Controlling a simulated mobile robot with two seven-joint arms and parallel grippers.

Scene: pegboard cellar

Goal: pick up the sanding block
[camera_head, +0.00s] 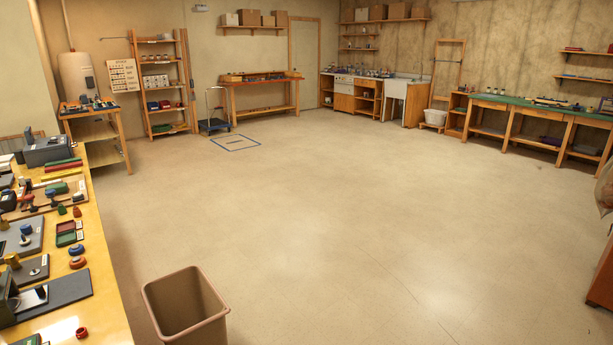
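I cannot pick out the sanding block for certain. Small blocks and tools lie on the yellow workbench (103,295) along the left edge, and several are too small to identify. Among them are a dark green block (56,188) towards the back and a red-and-green item (68,233) near the bench's right edge. More small things lie on the green-topped bench (537,112) at the far right and the wooden bench (262,82) at the back wall. Neither of my grippers is in view.
An empty-looking brown bin (187,305) stands on the floor close by, right of the yellow workbench. A shelf rack (163,85) stands at the back left. The middle floor is wide and clear.

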